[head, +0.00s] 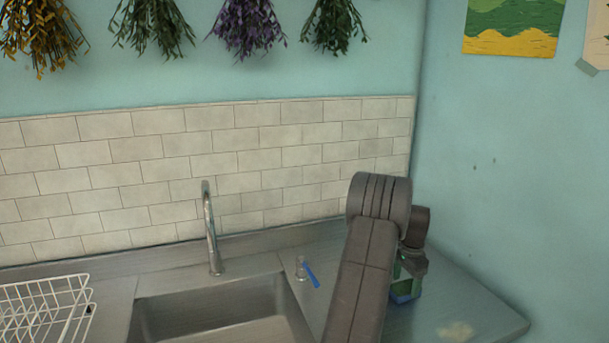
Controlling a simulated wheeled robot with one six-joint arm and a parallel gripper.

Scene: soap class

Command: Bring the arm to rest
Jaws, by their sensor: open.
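My arm (359,270) rises from the bottom edge over the right part of the steel counter and bends at a thick joint. Its far end drops behind that joint. My gripper (412,264) shows only in part, right of the arm and low near the counter. It is open; its fingertips are mostly hidden. A green and blue object (405,292), perhaps a soap container, stands on the counter just below it and partly behind my arm. I cannot tell whether they touch.
The sink (215,309) and its tall faucet (211,230) are left of my arm. A small clear item with a blue handle (311,275) is by the sink's right edge. A white wire rack (45,305) is at left. The right wall (520,190) is close; the counter's right end is mostly bare.

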